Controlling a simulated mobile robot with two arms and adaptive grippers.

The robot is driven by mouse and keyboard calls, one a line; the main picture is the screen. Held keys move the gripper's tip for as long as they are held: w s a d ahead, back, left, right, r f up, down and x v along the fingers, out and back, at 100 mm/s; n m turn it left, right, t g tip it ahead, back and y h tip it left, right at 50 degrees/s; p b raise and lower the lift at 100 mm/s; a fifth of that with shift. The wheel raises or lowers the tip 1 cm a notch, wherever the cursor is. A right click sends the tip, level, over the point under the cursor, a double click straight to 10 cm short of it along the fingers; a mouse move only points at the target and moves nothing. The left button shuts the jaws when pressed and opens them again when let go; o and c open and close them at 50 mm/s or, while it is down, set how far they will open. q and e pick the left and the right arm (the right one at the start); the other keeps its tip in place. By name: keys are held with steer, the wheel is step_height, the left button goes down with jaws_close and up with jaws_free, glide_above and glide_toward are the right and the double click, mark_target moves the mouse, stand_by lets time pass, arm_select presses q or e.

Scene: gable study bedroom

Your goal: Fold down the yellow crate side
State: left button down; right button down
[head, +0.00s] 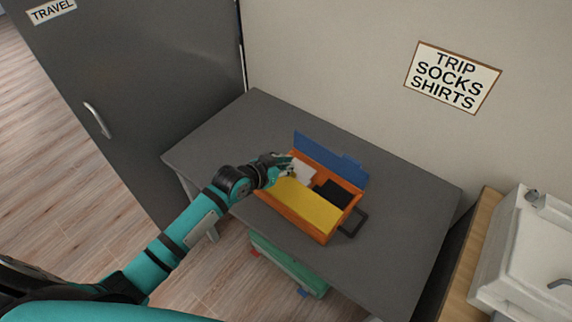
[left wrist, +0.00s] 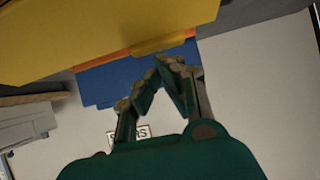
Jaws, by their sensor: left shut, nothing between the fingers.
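The orange crate (head: 327,233) sits on the grey table. Its yellow side (head: 306,206) is the broad panel along the near long edge; its exact tilt is hard to tell. A blue side (head: 335,159) stands up along the far edge. My left gripper (head: 288,168) is at the crate's left end, beside the yellow side's far left corner, shut and empty. In the left wrist view the yellow side (left wrist: 90,35) fills the upper left, close to the shut fingertips (left wrist: 168,62), with the blue side (left wrist: 112,82) behind them. Contact cannot be told. My right gripper is out of view.
A white item (head: 303,172) and a black item (head: 337,194) lie in the crate. A dark handle (head: 354,223) sticks out at its right end. The table (head: 405,225) is clear to the right. A grey cabinet (head: 140,80) stands left; a green object (head: 288,267) is below the table's front.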

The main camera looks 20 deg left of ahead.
arm_select(q)
steer(key=shift+w+f, duration=0.1)
steer(key=shift+f, duration=0.05)
steer(key=shift+w+d+f, duration=0.3)
steer(key=shift+w+f, duration=0.25)
steer(key=shift+f, duration=0.15)
